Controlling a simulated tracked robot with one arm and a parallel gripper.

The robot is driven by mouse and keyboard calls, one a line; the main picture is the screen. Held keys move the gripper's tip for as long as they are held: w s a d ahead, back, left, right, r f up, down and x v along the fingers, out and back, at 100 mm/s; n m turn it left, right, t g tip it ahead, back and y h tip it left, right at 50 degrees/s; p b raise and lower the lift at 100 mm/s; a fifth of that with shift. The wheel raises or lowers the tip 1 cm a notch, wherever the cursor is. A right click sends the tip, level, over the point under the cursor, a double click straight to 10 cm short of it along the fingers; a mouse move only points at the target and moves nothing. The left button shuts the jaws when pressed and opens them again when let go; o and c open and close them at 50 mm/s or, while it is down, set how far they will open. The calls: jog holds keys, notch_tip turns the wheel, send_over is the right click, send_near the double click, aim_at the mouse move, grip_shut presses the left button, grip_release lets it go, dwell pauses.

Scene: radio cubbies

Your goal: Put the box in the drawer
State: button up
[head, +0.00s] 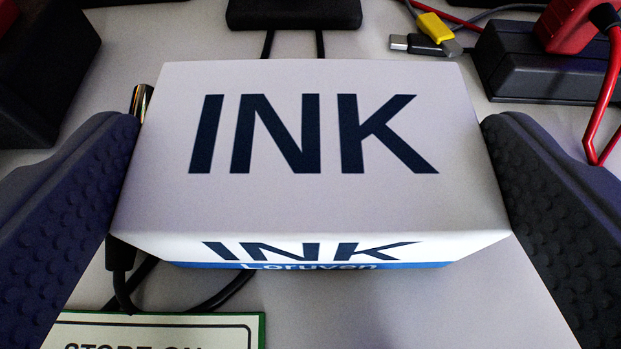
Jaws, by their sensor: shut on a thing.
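The box (310,205) is white with "INK" in dark letters on its top and front, and a blue band with "Loruven" low on the front. It fills the middle of the head view. My gripper (312,150) is shut on the box, with one dark, dimpled finger against its left side and the other against its right side. Whether the box touches the surface below is hard to tell. No drawer can be made out in this view.
A pale surface lies below. A green-edged sign (160,335) is at the bottom left, near black cables (215,297). Behind are a yellow-and-grey USB plug (437,30), a black block with a red plug (540,65), and dark objects (45,75) at the left.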

jog(key=shift+f, duration=0.1)
jog(key=o, duration=0.7)
jog(key=shift+o, duration=0.2)
jog(key=shift+s+r, duration=0.25)
jog(key=shift+r, duration=0.1)
jog(key=p+v, duration=0.2)
jog(key=v, duration=0.8)
jog(key=shift+s+r+p, duration=0.1)
jog(key=shift+s+p, duration=0.25)
jog(key=shift+s, duration=0.35)
